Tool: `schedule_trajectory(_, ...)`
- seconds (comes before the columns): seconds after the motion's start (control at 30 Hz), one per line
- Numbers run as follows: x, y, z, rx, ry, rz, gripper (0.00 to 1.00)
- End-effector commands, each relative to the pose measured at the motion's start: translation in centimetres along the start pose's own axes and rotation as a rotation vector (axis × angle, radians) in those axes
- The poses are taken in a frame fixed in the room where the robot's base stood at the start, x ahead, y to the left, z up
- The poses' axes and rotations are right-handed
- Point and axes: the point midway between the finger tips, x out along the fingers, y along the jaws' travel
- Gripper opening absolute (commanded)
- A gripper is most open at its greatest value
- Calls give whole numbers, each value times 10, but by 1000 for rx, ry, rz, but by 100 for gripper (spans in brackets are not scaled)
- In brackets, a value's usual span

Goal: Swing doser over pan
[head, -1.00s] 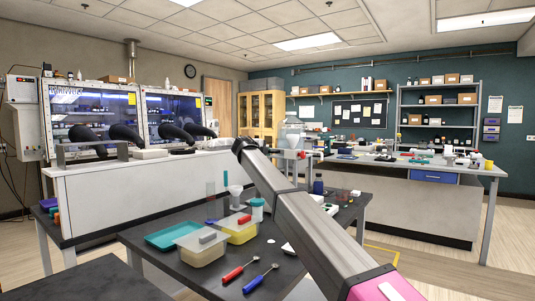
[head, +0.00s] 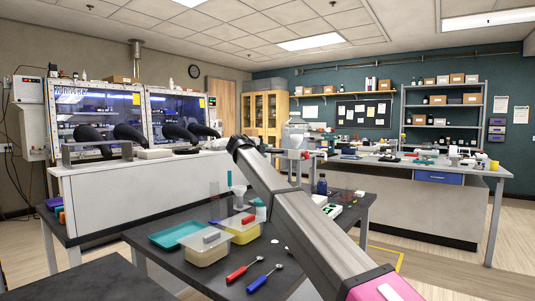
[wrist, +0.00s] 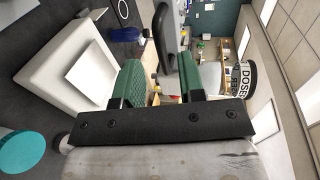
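The doser (wrist: 240,78), a rounded part with a black-and-white "DOSER" label, is at the right in the wrist view. In the head view a hopper-like device that looks like it (head: 295,140) stands beyond my arm. A white box with a square white plate (wrist: 92,75), which looks like the pan, is at the left in the wrist view. My gripper (wrist: 160,75) has its green-padded fingers apart. A grey bar (wrist: 166,35) shows beyond and partly between them; I cannot tell whether they touch it.
The dark near table (head: 200,285) holds a teal tray (head: 176,235), lidded tubs (head: 205,248), and red and blue scoops (head: 243,268). A dark blue bottle (head: 321,185) stands right of my arm.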

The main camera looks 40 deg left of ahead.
Motion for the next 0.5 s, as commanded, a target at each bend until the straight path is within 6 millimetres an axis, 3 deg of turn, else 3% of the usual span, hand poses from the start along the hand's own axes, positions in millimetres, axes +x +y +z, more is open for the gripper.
schedule_trajectory(0.23,-46,2,-1,0,-1,1,36)
schedule_trajectory(0.5,-60,1,0,0,0,1,36)
